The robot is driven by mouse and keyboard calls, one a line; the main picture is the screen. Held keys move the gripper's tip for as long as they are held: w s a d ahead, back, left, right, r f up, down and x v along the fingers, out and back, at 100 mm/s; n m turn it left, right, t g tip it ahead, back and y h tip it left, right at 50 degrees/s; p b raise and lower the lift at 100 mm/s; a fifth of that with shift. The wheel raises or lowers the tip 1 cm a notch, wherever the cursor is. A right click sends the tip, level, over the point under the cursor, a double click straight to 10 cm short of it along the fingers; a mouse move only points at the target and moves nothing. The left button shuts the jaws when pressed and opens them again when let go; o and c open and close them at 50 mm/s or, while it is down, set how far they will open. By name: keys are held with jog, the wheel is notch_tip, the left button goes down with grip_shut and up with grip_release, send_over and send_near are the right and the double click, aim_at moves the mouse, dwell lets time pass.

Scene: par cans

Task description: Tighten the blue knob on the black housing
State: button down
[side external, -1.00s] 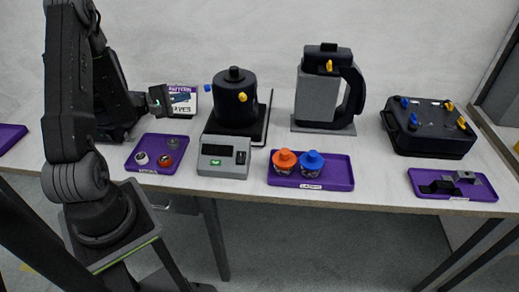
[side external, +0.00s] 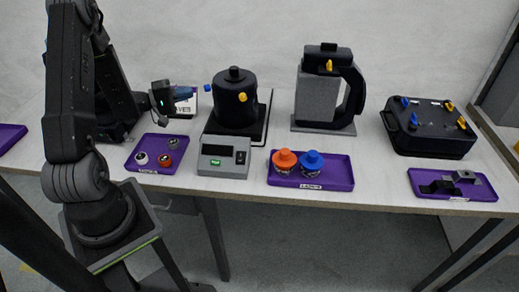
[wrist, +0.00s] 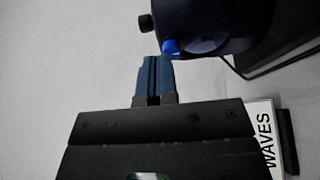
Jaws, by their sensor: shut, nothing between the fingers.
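The black housing (side external: 235,112) is a dark round can on a black base, near the middle left of the table in the side view. Its blue knob (side external: 208,87) sticks out on the left, and a yellow knob (side external: 242,97) is on its front. In the wrist view the blue knob (wrist: 170,46) projects from the dark housing (wrist: 215,25). My gripper (side external: 192,91) is just left of the blue knob. In the wrist view my gripper's blue fingers (wrist: 157,58) are shut and empty, their tips close beside the knob; I cannot tell whether they touch.
A white card (side external: 185,105) stands behind my gripper. A grey scale (side external: 223,170) and purple trays (side external: 340,175) line the front. A grey jug-like unit (side external: 318,100) and a flat black case (side external: 428,140) with blue and yellow knobs stand to the right.

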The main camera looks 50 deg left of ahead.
jog(key=shift+x, duration=2.55)
jog(key=shift+d+f, duration=0.1)
jog(key=shift+f, duration=0.3)
jog(key=shift+s+f, duration=0.1)
jog(key=shift+f, duration=0.65)
jog(key=shift+d+f, duration=0.15)
jog(key=shift+d, duration=0.15)
jog(key=v, duration=0.6)
